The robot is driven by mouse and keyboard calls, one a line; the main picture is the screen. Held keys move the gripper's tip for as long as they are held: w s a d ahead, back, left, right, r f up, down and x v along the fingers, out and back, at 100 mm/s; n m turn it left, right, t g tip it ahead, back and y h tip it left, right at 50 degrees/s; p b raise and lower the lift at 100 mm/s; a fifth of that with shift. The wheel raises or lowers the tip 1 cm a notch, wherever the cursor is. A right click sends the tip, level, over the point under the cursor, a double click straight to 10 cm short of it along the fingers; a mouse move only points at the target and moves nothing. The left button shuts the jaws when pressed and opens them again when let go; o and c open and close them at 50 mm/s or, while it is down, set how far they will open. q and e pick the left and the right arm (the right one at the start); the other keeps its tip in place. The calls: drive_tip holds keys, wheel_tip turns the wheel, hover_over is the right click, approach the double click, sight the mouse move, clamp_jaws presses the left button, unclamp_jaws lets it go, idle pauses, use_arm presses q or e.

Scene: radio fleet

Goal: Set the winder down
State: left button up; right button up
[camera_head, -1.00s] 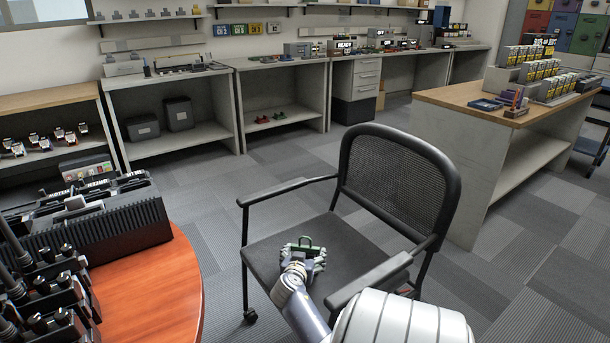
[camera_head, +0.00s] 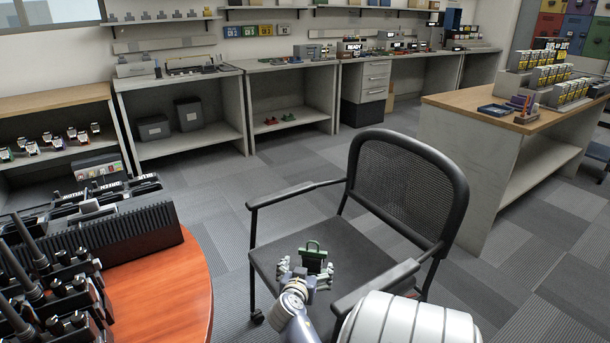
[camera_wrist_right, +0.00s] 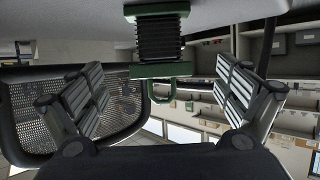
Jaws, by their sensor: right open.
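The winder (camera_head: 313,257), a green frame with a loop handle and a black ribbed middle, is on the black seat of the chair (camera_head: 275,252). My right gripper (camera_head: 304,280) is open just in front of it. In the right wrist view the winder (camera_wrist_right: 160,40) shows between the spread fingers (camera_wrist_right: 157,90), clear of both, with its end against the seat surface at the top. In the head view the gripper partly hides the winder's lower part. My left gripper is not in view.
The chair's armrests (camera_head: 375,285) flank the seat, and its mesh back (camera_head: 405,190) rises behind. A round wooden table (camera_head: 160,295) with radios and a black rack stands left. Workbenches line the wall. A wood-topped counter (camera_head: 460,100) stands right. Carpet between is open.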

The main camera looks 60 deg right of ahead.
drive_tip(key=w+a+f+n+t+y, duration=0.1)
drive_tip(key=w+a+f+n+y, duration=0.3)
drive_tip(key=a, duration=0.7)
drive_tip(key=a+f+n+t+y, duration=0.1)
drive_tip(key=a+f+n+y, duration=0.2)
drive_tip(key=a+f+n, duration=0.5)
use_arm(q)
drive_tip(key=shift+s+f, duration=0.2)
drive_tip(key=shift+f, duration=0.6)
use_arm(e)
drive_tip(key=s+a+f+n+y, duration=0.2)
drive_tip(key=s+a, duration=0.1)
drive_tip(key=a, duration=0.5)
drive_tip(key=s+a+f+n+g+y, duration=0.1)
drive_tip(key=s+a+f+y, duration=0.1)
drive_tip(key=a, duration=0.6)
drive_tip(key=s+a+f+n+g+y, duration=0.1)
drive_tip(key=s+a+f, duration=0.3)
drive_tip(key=a, duration=0.4)
drive_tip(key=shift+s+a+n+y, duration=0.2)
drive_tip(key=shift+s+n+y, duration=0.5)
drive_tip(key=shift+s+n, duration=0.15)
use_arm(q)
drive_tip(key=shift+p, duration=0.4)
use_arm(e)
drive_tip(key=shift+s, duration=0.1)
